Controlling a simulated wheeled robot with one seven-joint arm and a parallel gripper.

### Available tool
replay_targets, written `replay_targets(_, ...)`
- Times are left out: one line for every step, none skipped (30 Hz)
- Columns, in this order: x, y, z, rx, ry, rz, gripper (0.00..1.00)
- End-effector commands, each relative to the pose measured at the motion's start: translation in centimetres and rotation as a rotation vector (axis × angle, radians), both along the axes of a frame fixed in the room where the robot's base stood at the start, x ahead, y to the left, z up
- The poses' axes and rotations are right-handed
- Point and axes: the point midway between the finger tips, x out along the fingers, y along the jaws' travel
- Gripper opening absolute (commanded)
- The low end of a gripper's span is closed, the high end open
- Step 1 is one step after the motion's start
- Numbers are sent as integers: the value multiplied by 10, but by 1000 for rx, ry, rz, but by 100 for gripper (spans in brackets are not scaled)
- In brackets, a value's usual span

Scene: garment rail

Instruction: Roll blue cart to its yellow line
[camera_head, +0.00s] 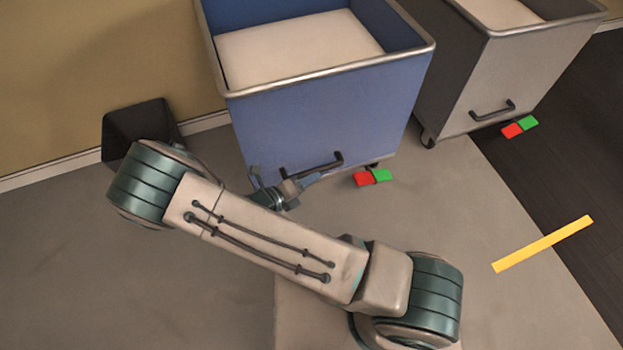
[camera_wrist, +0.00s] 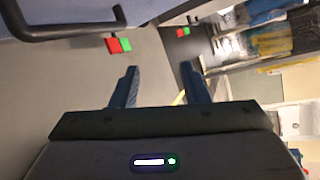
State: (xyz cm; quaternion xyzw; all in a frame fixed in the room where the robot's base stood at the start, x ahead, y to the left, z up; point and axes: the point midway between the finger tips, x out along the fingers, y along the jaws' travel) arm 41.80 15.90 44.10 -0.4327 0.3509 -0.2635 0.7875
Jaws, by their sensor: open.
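The blue cart (camera_head: 320,125) stands at the top middle of the head view, with a light load (camera_head: 298,48) inside. Its dark bar handle (camera_head: 325,163) is low on its near face, and shows large at the upper left of the wrist view (camera_wrist: 70,28). A red and green pedal pair (camera_head: 371,177) sits under its near edge. The yellow line (camera_head: 542,244) lies on the floor at the right, apart from the cart. My gripper (camera_head: 312,180) is beside the handle in the head view. In the wrist view its fingers (camera_wrist: 157,88) are apart and empty.
A grey cart (camera_head: 530,70) with its own handle and red-green pedals (camera_head: 519,127) stands to the right of the blue cart. A dark bin (camera_head: 138,125) stands by the wall at left. Hanging garments (camera_wrist: 265,25) show in the wrist view. Floor between cart and line is clear.

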Motion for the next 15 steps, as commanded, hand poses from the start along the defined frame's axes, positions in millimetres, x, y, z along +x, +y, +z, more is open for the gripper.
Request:
replay_targets(-1, 6, -29, -80, 32, 86, 41)
replay_targets(-1, 11, -40, -126, 52, 136, 41)
replay_targets(-1, 16, -54, -187, 75, 199, 41)
replay_targets(-1, 19, -63, -232, 91, 244, 41)
replay_targets(-1, 23, -72, -274, 105, 286, 41)
replay_targets(-1, 28, -83, -327, 124, 338, 41)
replay_targets(-1, 30, -91, -365, 136, 372, 41)
replay_targets(-1, 33, -97, -398, 146, 405, 41)
replay_targets(-1, 36, -104, -439, 157, 440, 41)
replay_targets(-1, 38, -109, -466, 164, 464, 41)
replay_targets(-2, 40, -113, -487, 171, 483, 41)
replay_targets(-2, 42, -117, -511, 177, 504, 41)
replay_targets(-2, 43, -119, -525, 181, 516, 41)
replay_targets(-2, 44, -120, -535, 184, 526, 41)
replay_targets(-1, 44, -122, -546, 187, 533, 41)
